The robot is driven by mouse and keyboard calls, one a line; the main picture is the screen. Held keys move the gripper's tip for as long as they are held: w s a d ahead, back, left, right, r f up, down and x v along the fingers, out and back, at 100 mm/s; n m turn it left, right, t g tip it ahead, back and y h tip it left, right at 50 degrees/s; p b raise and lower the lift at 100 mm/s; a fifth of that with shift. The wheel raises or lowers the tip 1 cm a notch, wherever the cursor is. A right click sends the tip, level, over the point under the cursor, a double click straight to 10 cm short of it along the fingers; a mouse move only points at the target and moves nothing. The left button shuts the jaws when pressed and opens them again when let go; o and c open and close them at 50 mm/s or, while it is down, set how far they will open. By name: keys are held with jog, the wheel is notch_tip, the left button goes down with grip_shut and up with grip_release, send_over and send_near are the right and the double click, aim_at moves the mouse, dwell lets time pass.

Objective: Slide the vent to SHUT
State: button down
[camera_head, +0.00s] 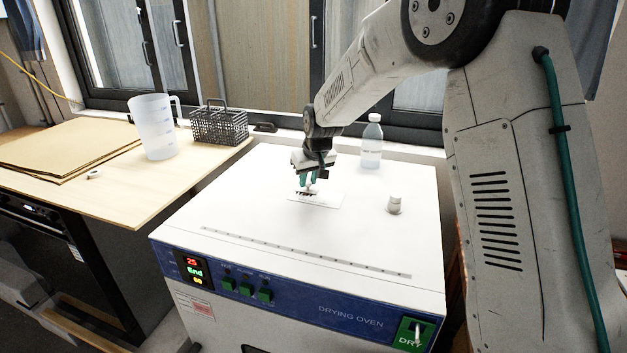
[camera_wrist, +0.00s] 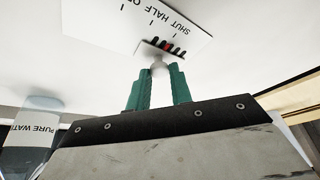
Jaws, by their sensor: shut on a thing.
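The vent is a white plate (camera_head: 328,201) on top of the white drying oven (camera_head: 250,200), with a row of dark slots at its left. In the wrist view the plate (camera_wrist: 135,25) shows upside-down print, SHUT, HALF and a cut-off third word, with tick marks. Dark slots and a small red mark lie just beyond a pale knob (camera_wrist: 159,66). My gripper (camera_head: 308,184) is down at the plate, its teal fingers shut on the knob; the fingertips also show in the wrist view (camera_wrist: 161,71). I cannot tell exactly which tick the slider is at.
The oven's front has a control panel (camera_head: 194,268) and a green DRY switch (camera_head: 412,334). A jug (camera_head: 154,128) and dark basket (camera_head: 218,126) stand on the left bench.

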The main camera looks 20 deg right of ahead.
jog(key=shift+w+a, duration=0.1)
jog(key=shift+a, duration=0.05)
jog(key=c, duration=1.4)
grip_release()
jog(key=shift+o, duration=0.7)
jog(key=shift+a, duration=0.2)
jog(key=shift+d, duration=0.15)
jog(key=shift+r, duration=0.1)
jog(key=v, duration=0.7)
jog(key=shift+r, duration=0.25)
